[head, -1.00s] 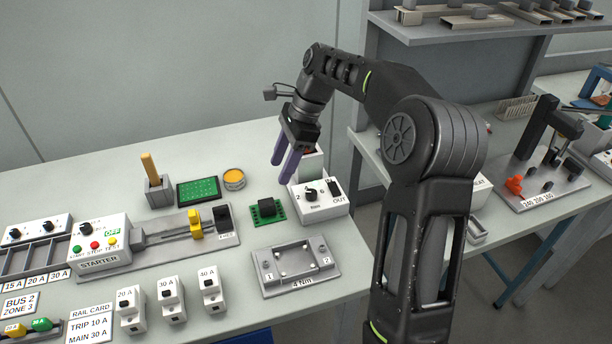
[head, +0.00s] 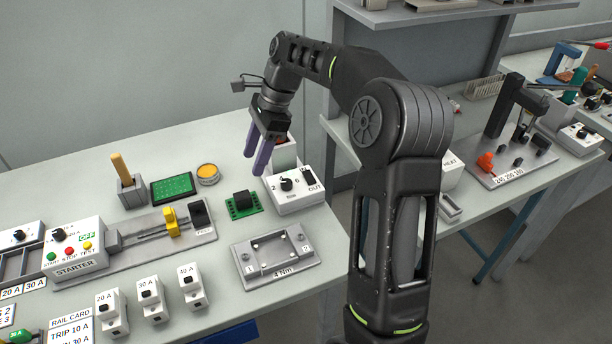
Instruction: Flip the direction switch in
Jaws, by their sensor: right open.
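A white control box (head: 296,197) stands near the right end of the bench. It has a black round knob (head: 287,184) with numbers around it. Right of the knob is a small black direction switch (head: 308,176), with OUT printed on the near side; I cannot tell which way it is tipped. My right gripper (head: 257,163) has purple fingers that point down, open and empty. It is above and to the left of the box in the picture, behind the knob and apart from the switch. My left gripper is not in view.
A grey or white block with a red top (head: 285,152) stands behind the box, close to my right fingers. A green board with a black part (head: 242,204) and a grey fixture plate (head: 276,258) lie nearby. A starter unit (head: 75,252) and small breakers (head: 150,299) stand left.

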